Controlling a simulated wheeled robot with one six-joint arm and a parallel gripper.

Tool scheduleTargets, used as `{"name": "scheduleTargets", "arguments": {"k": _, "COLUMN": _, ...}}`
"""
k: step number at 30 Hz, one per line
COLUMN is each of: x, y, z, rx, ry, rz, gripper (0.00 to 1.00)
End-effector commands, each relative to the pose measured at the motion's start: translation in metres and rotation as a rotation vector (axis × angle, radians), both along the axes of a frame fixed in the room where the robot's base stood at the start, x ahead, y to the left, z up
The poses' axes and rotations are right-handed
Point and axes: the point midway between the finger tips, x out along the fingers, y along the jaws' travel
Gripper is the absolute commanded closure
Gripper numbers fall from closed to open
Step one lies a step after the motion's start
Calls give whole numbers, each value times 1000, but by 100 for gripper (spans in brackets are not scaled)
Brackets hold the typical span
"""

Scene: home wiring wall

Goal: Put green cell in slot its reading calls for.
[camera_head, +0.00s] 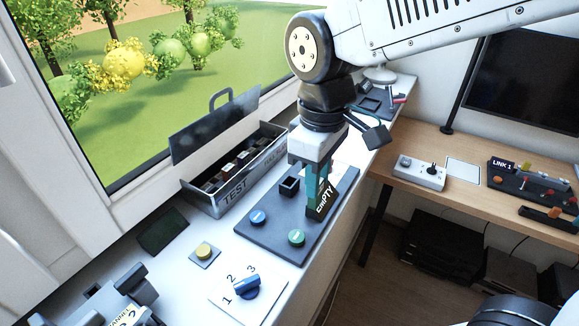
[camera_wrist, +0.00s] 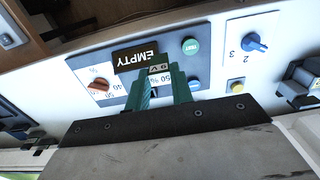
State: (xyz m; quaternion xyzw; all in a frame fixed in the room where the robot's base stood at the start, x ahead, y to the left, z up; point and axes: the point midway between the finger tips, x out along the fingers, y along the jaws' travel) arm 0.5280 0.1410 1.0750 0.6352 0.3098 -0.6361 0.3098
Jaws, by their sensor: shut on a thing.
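My gripper (camera_head: 314,188) hangs over the dark tester board (camera_head: 291,254), its teal fingers pointing down. It is shut on the green cell, which is mostly hidden and hard to tell from the fingers. In the wrist view the fingers (camera_wrist: 165,92) flank a pale patch marked 50 %, with a 9 V mark just above. A black sign reading EMPTY (camera_head: 325,200) stands right beside the fingers; the wrist view shows it upside down (camera_wrist: 134,57).
The board has a black square socket (camera_head: 289,186), a blue button (camera_head: 258,217) and a green button (camera_head: 297,238). An orange knob (camera_wrist: 99,86) shows on a scale. A blue dial (camera_head: 246,286) marked 1, 2, 3 and a yellow button (camera_head: 204,251) are nearby. The case's raised lid (camera_head: 213,125) stands behind.

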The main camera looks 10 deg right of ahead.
Motion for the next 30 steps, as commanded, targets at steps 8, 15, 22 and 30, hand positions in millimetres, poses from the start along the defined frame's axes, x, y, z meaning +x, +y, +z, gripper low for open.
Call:
{"name": "scheduleTargets", "arguments": {"k": 8, "x": 60, "y": 25, "z": -6, "rx": 0, "ry": 0, "rz": 0, "gripper": 100}}
{"name": "scheduleTargets", "arguments": {"k": 15, "x": 76, "y": 31, "z": -8, "rx": 0, "ry": 0, "rz": 1, "gripper": 100}}
{"name": "scheduleTargets", "arguments": {"k": 22, "x": 88, "y": 36, "z": -31, "rx": -1, "ry": 2, "rz": 1, "gripper": 100}}
{"name": "scheduleTargets", "arguments": {"k": 30, "x": 88, "y": 36, "z": -40, "rx": 1, "ry": -2, "rz": 1, "gripper": 100}}
